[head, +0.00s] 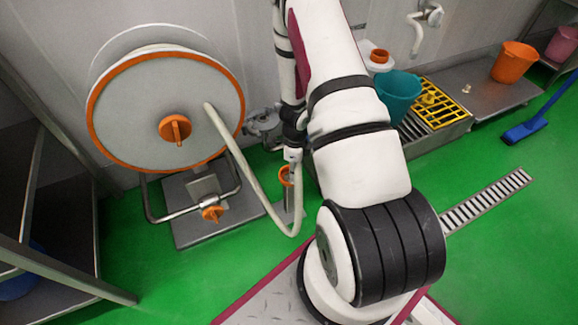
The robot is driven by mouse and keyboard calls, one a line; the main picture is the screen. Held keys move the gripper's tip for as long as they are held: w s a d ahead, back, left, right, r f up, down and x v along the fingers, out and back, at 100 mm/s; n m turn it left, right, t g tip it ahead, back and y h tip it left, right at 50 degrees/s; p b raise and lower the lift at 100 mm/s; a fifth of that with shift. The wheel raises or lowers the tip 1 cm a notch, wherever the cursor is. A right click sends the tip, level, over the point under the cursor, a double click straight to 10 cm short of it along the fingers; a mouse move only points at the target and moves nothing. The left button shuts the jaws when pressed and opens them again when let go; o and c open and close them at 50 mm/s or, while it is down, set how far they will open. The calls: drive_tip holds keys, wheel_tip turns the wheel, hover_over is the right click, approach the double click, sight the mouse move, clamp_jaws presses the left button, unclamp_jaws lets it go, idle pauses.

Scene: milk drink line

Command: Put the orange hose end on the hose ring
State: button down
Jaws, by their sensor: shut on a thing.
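My gripper (291,155) points down in front of the wall, to the right of the hose reel, and is shut on the hose end. The cream hose (248,178) leaves the reel, loops down near the floor and rises to my gripper. The orange hose end itself is mostly hidden at the jaws. An orange ring-like piece (286,177) shows just below the jaws, above a grey upright; it looks like the hose ring. I cannot tell whether the hose end touches it or is apart from it.
The large orange-rimmed reel (120,110) stands at left on a grey base plate (190,230). A teal bucket (398,92) and a yellow grate (440,105) lie right of my arm. A metal shelf (60,235) stands at far left.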

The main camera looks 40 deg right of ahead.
drive_tip(key=shift+w+d+f+b, duration=0.25)
drive_tip(key=shift+w+f+b, duration=0.35)
drive_tip(key=shift+w+f, duration=0.4)
drive_tip(key=shift+w+d+f+b, duration=0.25)
drive_tip(key=shift+w+f+b, duration=0.3)
drive_tip(key=shift+w+f, duration=0.4)
drive_tip(key=shift+f, duration=0.2)
drive_tip(key=c, duration=1.2)
unclamp_jaws()
drive_tip(key=shift+r, duration=0.1)
